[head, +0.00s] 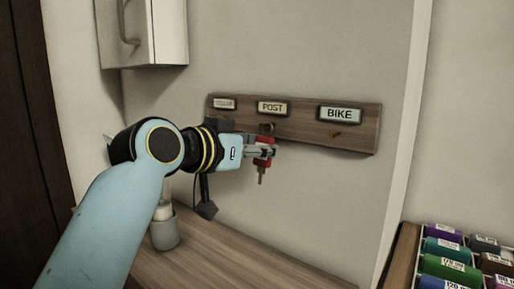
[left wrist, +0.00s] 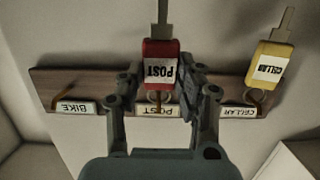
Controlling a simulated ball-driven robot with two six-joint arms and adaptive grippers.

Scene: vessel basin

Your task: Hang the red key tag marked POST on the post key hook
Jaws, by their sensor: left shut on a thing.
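The red key tag marked POST (head: 264,162) is held in my left gripper (head: 268,152), in front of the wooden key board (head: 360,128). Its key hangs below it. In the left wrist view, which shows the board upside down, the red tag (left wrist: 160,52) sits between the two fingers (left wrist: 160,78), its label readable. The post key hook (head: 268,128) is under the POST plate (head: 273,107), just above the tag. I cannot tell whether the tag's ring is around the hook or only in front of it. My right gripper is not in view.
A yellow CELLAR tag (left wrist: 274,62) hangs at the cellar position beside the red one. The BIKE hook (head: 335,135) is bare. A grey cup (head: 164,233) stands on the wooden counter (head: 235,262) below. A cabinet (head: 140,35) is upper left; a rack of coloured rolls (head: 445,266) is lower right.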

